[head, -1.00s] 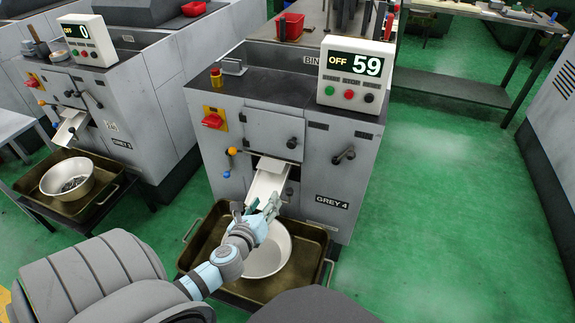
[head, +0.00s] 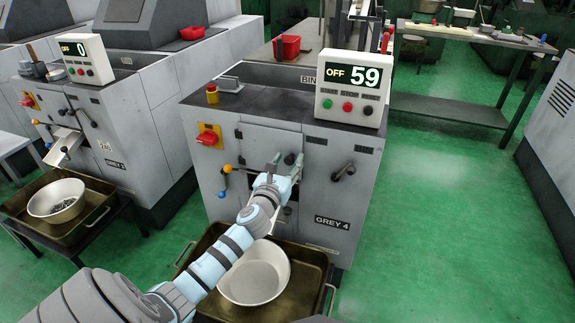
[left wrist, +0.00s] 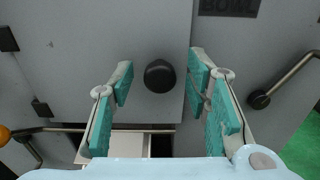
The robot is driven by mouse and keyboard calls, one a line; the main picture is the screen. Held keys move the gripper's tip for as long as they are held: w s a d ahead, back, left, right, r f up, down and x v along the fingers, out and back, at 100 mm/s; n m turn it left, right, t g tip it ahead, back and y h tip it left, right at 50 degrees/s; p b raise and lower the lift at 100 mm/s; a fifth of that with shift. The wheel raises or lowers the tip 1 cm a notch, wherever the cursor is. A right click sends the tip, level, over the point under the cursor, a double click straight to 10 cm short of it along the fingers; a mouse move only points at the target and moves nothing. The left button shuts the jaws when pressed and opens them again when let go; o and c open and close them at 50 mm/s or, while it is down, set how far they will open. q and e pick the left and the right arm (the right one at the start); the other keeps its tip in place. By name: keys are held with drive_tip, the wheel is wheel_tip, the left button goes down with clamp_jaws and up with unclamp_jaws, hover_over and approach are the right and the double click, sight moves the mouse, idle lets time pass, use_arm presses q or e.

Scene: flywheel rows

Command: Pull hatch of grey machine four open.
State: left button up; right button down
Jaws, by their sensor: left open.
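The grey machine four (head: 330,200) stands in the middle of the head view, with a "GREY 4" label and a display reading OFF 59. Its hatch (head: 255,138) is a flat grey front panel and looks shut. The hatch's dark round knob (head: 290,158) also shows in the left wrist view (left wrist: 160,76). My left gripper (head: 286,163) is open in front of the hatch, its fingers on either side of the knob (left wrist: 160,95). No contact with the knob is visible. My forearm hides part of the chute below. My right gripper is not in view.
A metal bowl (head: 255,274) sits in a brown tray (head: 322,262) below the hatch. A lever with orange and blue balls (head: 225,182) is left of the hatch, and a dark crank handle (head: 343,172) is right. Green floor (head: 430,230) is clear at right.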

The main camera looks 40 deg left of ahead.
use_arm(q)
clamp_jaws()
drive_tip(key=shift+s, duration=0.15)
